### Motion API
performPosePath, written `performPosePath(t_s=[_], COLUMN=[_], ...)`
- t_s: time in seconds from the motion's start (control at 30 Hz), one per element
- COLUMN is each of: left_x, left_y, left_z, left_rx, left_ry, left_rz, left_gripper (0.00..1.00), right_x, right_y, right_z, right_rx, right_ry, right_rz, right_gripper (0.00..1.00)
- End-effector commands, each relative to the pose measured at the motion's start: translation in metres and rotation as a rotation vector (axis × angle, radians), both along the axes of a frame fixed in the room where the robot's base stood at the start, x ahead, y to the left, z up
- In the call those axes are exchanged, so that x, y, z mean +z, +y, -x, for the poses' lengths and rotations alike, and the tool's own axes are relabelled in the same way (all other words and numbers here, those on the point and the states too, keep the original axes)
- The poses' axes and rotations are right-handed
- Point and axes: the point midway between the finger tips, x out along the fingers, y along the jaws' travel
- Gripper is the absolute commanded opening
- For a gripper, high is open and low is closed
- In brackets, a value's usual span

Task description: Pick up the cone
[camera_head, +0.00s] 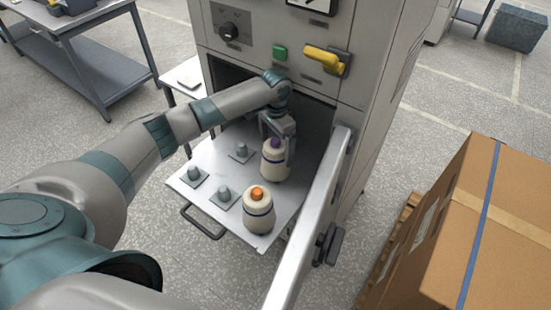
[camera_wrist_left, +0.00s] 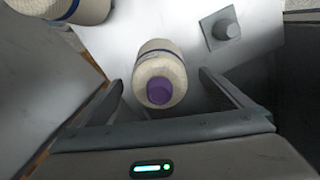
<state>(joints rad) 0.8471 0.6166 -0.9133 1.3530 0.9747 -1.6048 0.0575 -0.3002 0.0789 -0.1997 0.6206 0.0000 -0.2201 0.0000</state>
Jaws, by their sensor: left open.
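A cream cone with a purple top and a dark blue band (camera_head: 274,161) stands upright on the pulled-out tray (camera_head: 225,171). My left gripper (camera_head: 277,150) is open at this cone, with its fingers reaching down beside it. In the left wrist view the purple-topped cone (camera_wrist_left: 159,80) shows between the two open fingers (camera_wrist_left: 170,95), with a gap on the right side. A second cone with an orange top (camera_head: 258,211) stands nearer the tray's front corner. It shows only in part in the left wrist view (camera_wrist_left: 65,8). My right gripper does not show.
Several empty pegs on square bases (camera_head: 223,197) stand on the tray. The open cabinet door (camera_head: 312,220) stands close on the right of the cones. The cabinet (camera_head: 290,60) rises behind the tray. A cardboard box (camera_head: 500,230) stands at the right.

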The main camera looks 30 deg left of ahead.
Motion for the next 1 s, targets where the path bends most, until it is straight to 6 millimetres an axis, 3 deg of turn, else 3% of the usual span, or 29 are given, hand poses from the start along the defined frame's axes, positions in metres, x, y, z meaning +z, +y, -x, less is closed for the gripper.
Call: performPosePath(t_s=[0.3, 0.5, 1.0], left_x=[-0.026, -0.048, -0.051], left_y=[0.001, 0.001, 0.001], left_z=[0.003, 0.003, 0.002], left_rx=[0.001, 0.001, 0.000], left_ry=[0.004, 0.002, 0.001], left_rz=[-0.001, -0.001, 0.000], left_gripper=[0.98, 0.98, 0.98], right_x=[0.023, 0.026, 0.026], right_y=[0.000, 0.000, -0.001], right_z=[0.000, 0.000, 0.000], right_rx=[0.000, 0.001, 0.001], right_ry=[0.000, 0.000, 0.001], right_rz=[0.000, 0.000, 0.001], right_gripper=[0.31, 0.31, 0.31])
